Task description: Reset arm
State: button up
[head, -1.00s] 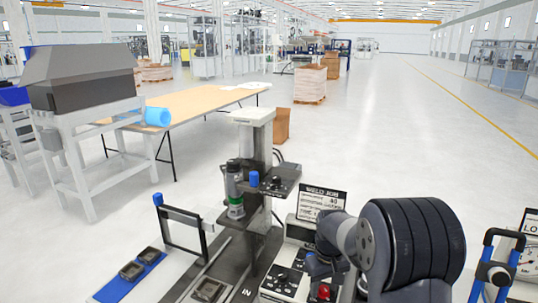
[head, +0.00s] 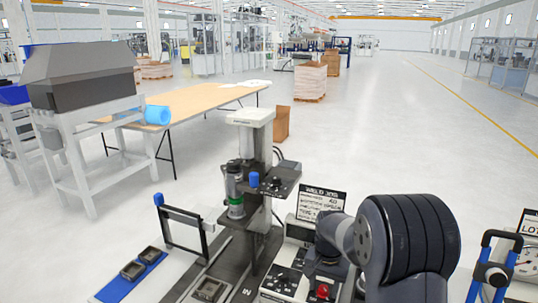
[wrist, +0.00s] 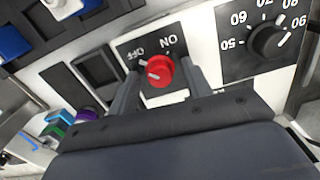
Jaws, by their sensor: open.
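My gripper (wrist: 160,85) is open in the wrist view, its two dark fingers apart on either side of a red knob (wrist: 160,71). The knob sits on a black plate marked OFF and ON. I cannot tell whether the fingers touch the knob. In the head view my arm (head: 400,240) reaches down over the white control panel (head: 279,287), and the red knob (head: 323,291) shows near its end. The gripper's fingers are hard to make out there.
A black dial with numbers (wrist: 268,40) is right of the knob. A machine column (head: 255,150) with a dark cylinder (head: 234,190) stands behind the panel. A blue strip with dark blocks (head: 130,284) lies left. A blue-handled frame (head: 484,270) stands right.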

jog(key=m+p, duration=0.1)
jog(key=m, duration=0.3)
jog(key=shift+r+b, duration=0.3)
jog(key=shift+r, duration=0.9)
